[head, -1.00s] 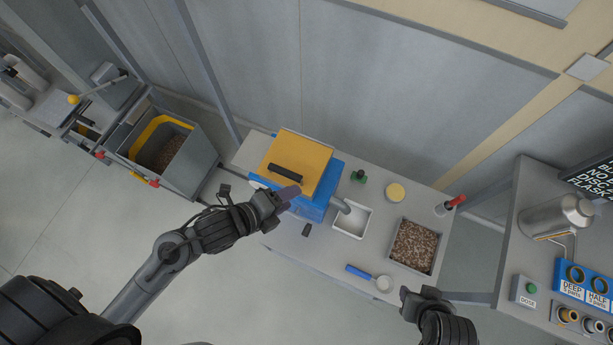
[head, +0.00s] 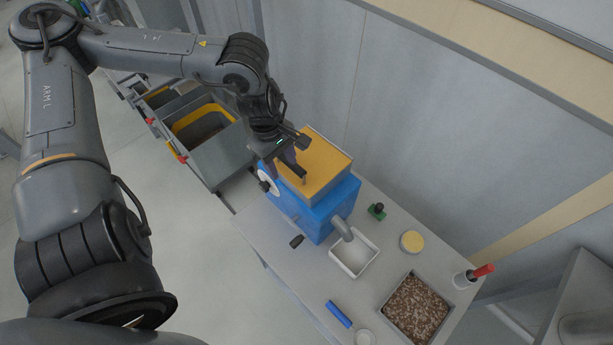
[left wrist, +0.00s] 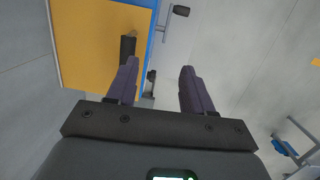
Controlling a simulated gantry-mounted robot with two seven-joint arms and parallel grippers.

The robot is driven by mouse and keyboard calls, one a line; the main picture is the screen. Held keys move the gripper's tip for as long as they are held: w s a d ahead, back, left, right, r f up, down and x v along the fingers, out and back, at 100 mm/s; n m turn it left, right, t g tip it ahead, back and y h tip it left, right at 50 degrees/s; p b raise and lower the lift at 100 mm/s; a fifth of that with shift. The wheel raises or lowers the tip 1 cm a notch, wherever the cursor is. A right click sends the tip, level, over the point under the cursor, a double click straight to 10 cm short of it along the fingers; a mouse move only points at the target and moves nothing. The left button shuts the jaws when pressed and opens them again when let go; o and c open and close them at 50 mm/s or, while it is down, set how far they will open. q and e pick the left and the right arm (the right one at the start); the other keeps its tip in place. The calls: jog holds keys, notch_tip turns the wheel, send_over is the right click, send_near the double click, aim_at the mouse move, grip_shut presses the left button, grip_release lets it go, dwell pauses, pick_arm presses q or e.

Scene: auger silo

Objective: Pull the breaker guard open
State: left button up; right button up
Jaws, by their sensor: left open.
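The breaker guard (head: 324,166) is a yellow-orange lid on top of a blue machine (head: 331,209) on the grey bench. In the left wrist view the guard (left wrist: 85,50) fills the upper left, with its black bar handle (left wrist: 128,48) near its edge. My left gripper (head: 293,168) is over the near left side of the guard and partly hides it and the handle. In the left wrist view my left gripper (left wrist: 159,65) is open and empty, its left fingertip close to the handle's end; contact cannot be told. My right gripper is not in view.
A spout reaches to a white tray (head: 337,265) beside the machine. A green knob (head: 377,211), yellow disc (head: 411,241), pellet tray (head: 414,308) and blue-handled scoop (head: 339,314) lie to the right. A wall stands behind the bench. A grey bin (head: 222,159) stands left.

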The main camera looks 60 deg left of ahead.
pick_arm(q)
jog(key=w+a+r+t+y+b, duration=0.1)
jog(key=w+a+r+y+b, duration=0.1)
jog(key=a+r, duration=0.15)
jog(key=shift+w+a+f+b, duration=0.1)
jog(key=shift+w+f, duration=0.3)
jog(key=shift+f, duration=1.45)
jog(key=shift+w+a+f+b, duration=0.15)
jog(key=shift+w+f, duration=0.3)
jog(key=shift+f, duration=1.35)
jog(key=shift+w+d+f+b, duration=0.1)
jog(key=shift+w+f, duration=0.3)
jog(key=shift+f, duration=1.45)
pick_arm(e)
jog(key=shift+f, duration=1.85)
pick_arm(q)
jog(key=shift+c, duration=0.3)
grip_shut()
